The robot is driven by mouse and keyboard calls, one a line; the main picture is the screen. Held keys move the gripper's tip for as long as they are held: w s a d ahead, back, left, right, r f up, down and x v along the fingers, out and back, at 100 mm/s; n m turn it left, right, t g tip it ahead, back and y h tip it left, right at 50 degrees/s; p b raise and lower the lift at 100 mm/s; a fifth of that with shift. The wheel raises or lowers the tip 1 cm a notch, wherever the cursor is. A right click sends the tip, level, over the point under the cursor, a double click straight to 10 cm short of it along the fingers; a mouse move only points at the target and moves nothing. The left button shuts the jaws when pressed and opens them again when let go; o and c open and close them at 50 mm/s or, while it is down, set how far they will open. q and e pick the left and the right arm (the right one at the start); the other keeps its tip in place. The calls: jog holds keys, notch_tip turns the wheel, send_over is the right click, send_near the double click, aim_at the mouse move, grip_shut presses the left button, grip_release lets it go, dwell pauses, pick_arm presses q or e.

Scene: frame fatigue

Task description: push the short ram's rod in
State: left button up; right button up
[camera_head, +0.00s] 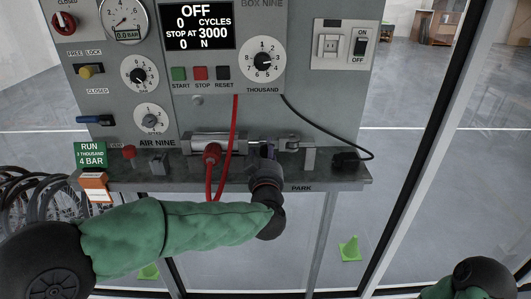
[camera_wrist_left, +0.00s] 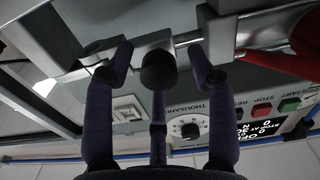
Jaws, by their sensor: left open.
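The short ram (camera_head: 215,143) is a silver cylinder lying level on the bench ledge, with a red hose fitting at its front. Its rod side points right, to a metal end piece (camera_head: 287,143). My left gripper (camera_head: 262,150) is at the rod side, just right of the cylinder, and hides part of the rod. In the left wrist view the gripper (camera_wrist_left: 160,62) is open, its fingers spread under the bright rod (camera_wrist_left: 188,40) and a grey block. The ram body (camera_wrist_left: 222,38) is right of the fingers. I cannot tell whether any finger touches metal. My right gripper is out of view.
The panel above carries a display (camera_head: 201,26) reading OFF, a thousand dial (camera_head: 263,58) and several buttons. A bracket (camera_head: 309,157) stands on the ledge by PARK, and a black plug (camera_head: 346,160) sits further right. Red hoses (camera_head: 222,185) hang beside my left wrist.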

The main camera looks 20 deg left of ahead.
aim_at(254, 143)
pick_arm(q)
grip_shut()
jog(key=shift+s+a+b, duration=0.2)
jog(key=shift+a, duration=0.6)
jog(key=shift+s+a+b, duration=0.2)
jog(key=shift+a, duration=0.55)
jog(key=shift+d, duration=0.1)
jog(key=shift+c, duration=1.8)
grip_release()
jog(key=shift+r, duration=0.1)
jog(key=o, duration=0.4)
jog(key=shift+c, duration=0.2)
jog(key=shift+a, duration=0.25)
jog(key=shift+d, duration=0.2)
